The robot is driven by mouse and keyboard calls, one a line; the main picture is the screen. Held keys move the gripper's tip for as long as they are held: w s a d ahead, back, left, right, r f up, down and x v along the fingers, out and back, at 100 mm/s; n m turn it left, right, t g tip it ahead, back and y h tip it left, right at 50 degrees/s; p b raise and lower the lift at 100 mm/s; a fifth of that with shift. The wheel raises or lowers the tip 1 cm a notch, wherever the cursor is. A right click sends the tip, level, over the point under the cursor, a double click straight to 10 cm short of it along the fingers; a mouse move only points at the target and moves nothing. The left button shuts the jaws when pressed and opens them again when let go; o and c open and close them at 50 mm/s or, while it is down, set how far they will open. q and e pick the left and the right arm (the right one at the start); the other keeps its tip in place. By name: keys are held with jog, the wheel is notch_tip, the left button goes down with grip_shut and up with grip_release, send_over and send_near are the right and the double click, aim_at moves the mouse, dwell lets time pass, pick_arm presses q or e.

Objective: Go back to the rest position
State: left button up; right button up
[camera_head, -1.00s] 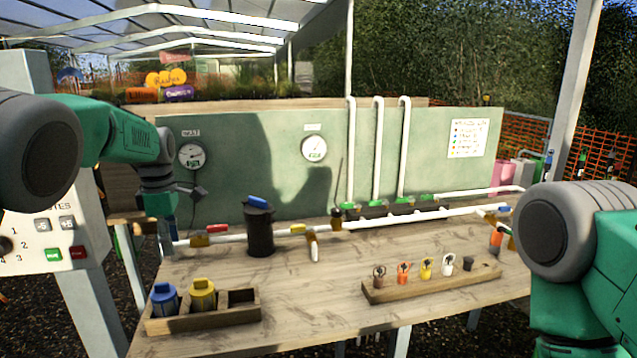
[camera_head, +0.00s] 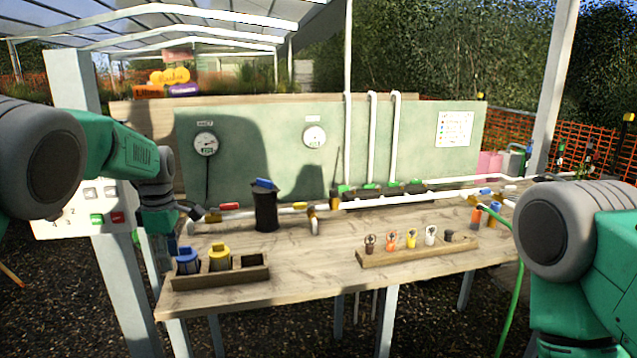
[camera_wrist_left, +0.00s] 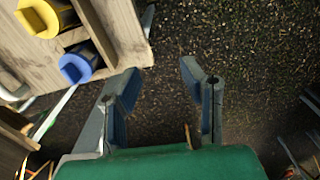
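My left gripper (camera_head: 163,242) hangs pointing down beside the left end of the wooden workbench (camera_head: 330,280). In the left wrist view its two fingers (camera_wrist_left: 160,78) stand apart with only dark gravel between them, so it is open and empty. It is clear of the bench corner. My right arm shows at the right edge of the head view, but its gripper is out of the picture.
A wooden holder (camera_head: 222,280) with a blue canister (camera_head: 187,261) and a yellow canister (camera_head: 220,258) stands near my left gripper. A black cylinder (camera_head: 265,210) and a rack of small colored parts (camera_head: 420,251) stand on the bench. A control panel (camera_head: 85,212) is at left.

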pick_arm(q)
jog(key=s+f+m+b, duration=0.1)
jog(key=s+f+m, duration=0.3)
jog(key=f, duration=0.5)
jog(key=s+a+f+m+y+b, duration=0.1)
jog(key=s+f+b, duration=0.1)
jog(key=s+f, duration=0.6)
jog(key=s+f+m+b, duration=0.1)
jog(key=s+f+m, duration=0.25)
jog(key=f, duration=0.65)
jog(key=s+d+f+m+b, duration=0.1)
jog(key=s+f+m, duration=0.25)
jog(key=s, duration=0.55)
jog(key=s+d+f+m+b, duration=0.1)
jog(key=s+f+m, duration=0.2)
jog(key=s+f, duration=0.35)
jog(key=s+d+r+m+b, duration=0.1)
jog(key=s+d+m, duration=0.1)
jog(key=s, duration=0.5)
jog(key=s+d+r+m+h+b, duration=0.1)
jog(key=s+m, duration=0.2)
jog(key=s, duration=0.5)
jog(key=shift+s+d+r+m, duration=0.2)
jog(key=shift+d+r+m, duration=0.1)
jog(key=shift+d+r, duration=0.05)
